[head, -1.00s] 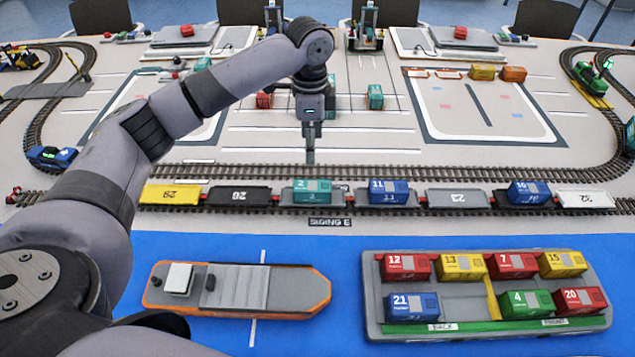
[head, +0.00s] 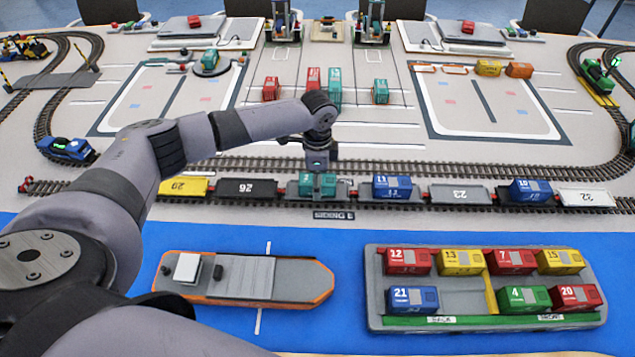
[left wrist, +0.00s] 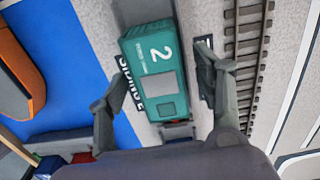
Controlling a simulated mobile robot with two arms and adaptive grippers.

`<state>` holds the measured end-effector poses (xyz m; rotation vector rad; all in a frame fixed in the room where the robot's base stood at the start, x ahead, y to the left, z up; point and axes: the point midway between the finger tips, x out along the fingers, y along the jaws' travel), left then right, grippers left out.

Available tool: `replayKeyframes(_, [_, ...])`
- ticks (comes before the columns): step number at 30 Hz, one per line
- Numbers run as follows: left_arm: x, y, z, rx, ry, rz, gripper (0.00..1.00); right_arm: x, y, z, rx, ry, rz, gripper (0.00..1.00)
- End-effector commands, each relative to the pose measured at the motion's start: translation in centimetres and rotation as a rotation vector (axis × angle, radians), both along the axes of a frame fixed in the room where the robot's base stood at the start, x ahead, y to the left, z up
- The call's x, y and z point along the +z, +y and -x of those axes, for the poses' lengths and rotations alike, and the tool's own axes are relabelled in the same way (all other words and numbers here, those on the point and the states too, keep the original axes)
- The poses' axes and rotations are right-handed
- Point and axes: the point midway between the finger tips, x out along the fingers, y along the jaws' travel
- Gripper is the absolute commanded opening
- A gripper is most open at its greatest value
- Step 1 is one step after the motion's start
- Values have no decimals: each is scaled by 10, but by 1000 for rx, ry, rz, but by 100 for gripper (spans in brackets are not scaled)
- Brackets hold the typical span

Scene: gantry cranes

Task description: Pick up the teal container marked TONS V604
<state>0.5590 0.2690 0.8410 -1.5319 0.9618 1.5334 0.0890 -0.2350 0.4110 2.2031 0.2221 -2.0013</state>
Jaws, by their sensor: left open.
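A teal container (head: 314,185) with a white 2 sits on a grey flat wagon of the train by SIDING E. My left gripper (head: 319,172) is right over it and hides part of it. In the left wrist view the same container (left wrist: 154,66) lies between the two spread fingers of my left gripper (left wrist: 164,68), which is open. Small lettering beside the 2 is too small to read, so I cannot tell whether it says TONS V604. Other teal containers stand farther back, one (head: 380,91) to the right and one (head: 335,82) near a red one. My right gripper is not in view.
A blue container 11 (head: 392,187) is on the neighbouring wagon to the right; a black wagon 26 (head: 247,188) is to the left. In front, on the blue area, are a ship (head: 245,278) and a tray (head: 455,296) of numbered containers.

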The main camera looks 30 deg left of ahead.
Motion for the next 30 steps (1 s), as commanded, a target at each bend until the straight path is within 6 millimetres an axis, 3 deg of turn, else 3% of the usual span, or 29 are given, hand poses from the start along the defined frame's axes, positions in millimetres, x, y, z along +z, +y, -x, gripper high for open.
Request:
replayKeyframes(8, [-4, 0, 0, -1, 0, 0, 61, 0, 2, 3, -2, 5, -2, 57])
replayKeyframes(30, [-3, 0, 0, 0, 0, 0, 12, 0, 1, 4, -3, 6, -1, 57])
